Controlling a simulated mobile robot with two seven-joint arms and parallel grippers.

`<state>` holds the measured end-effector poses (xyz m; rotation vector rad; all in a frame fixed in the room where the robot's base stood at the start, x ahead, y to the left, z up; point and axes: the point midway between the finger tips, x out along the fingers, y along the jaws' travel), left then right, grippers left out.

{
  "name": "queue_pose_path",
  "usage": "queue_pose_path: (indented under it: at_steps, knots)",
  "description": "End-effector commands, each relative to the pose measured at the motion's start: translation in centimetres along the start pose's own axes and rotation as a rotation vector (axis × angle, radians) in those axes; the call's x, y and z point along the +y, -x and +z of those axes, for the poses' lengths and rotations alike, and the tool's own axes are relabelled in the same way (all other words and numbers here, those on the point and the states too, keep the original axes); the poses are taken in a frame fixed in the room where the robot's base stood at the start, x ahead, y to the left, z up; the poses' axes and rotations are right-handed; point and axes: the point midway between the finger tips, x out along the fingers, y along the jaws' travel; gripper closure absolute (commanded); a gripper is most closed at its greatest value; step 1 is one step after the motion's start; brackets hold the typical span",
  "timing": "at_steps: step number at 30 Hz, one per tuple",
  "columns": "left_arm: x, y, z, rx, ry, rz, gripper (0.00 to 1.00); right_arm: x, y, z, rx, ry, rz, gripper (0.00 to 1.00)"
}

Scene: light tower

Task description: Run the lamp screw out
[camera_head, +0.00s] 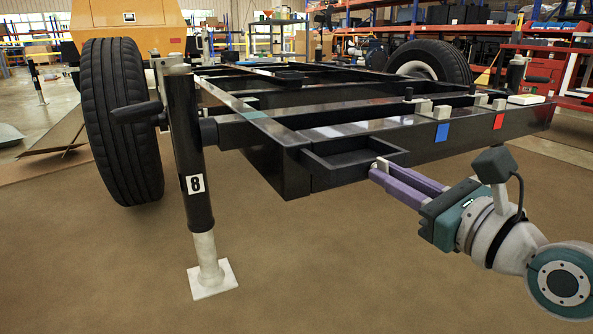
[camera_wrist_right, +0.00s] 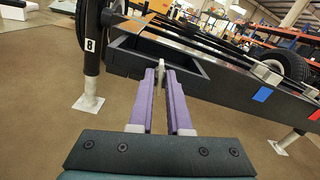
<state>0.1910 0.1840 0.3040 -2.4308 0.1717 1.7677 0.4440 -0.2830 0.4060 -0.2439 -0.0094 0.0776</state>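My right gripper (camera_head: 375,170) reaches in from the right with purple fingers, at the front edge of the black trailer frame (camera_head: 440,150), beside an open black tray (camera_head: 352,152). The fingers are close together around a small pale grey piece (camera_head: 383,162) at their tips. In the right wrist view the gripper (camera_wrist_right: 162,72) shows this pale piece (camera_wrist_right: 161,68) filling the narrow gap. I cannot tell whether the piece is the lamp screw; its far end is hidden. No lamp is clearly seen. My left gripper is not in view.
A black jack leg (camera_head: 184,150) marked 8 stands on a white foot (camera_head: 212,279) at the left, before a big tyre (camera_head: 115,120). Blue (camera_head: 442,132) and red (camera_head: 498,121) patches mark the frame's front. The brown floor in front is clear.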

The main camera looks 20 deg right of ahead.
Motion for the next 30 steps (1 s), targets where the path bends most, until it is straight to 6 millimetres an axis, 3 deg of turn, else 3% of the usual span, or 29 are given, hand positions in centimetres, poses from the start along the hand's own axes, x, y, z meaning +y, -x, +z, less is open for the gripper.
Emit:
queue_pose_path:
  at_steps: [3, 20, 30]
  knots:
    - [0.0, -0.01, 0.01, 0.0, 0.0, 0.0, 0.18, 0.0, 0.01, -0.01, 0.0, 0.0, 0.0, 1.0]
    - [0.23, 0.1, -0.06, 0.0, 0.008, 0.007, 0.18, -0.02, 0.02, 0.02, 0.0, 0.017, 0.0, 1.0]
    - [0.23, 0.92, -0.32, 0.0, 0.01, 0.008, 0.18, -0.06, 0.02, 0.12, 0.001, 0.193, 0.0, 1.0]
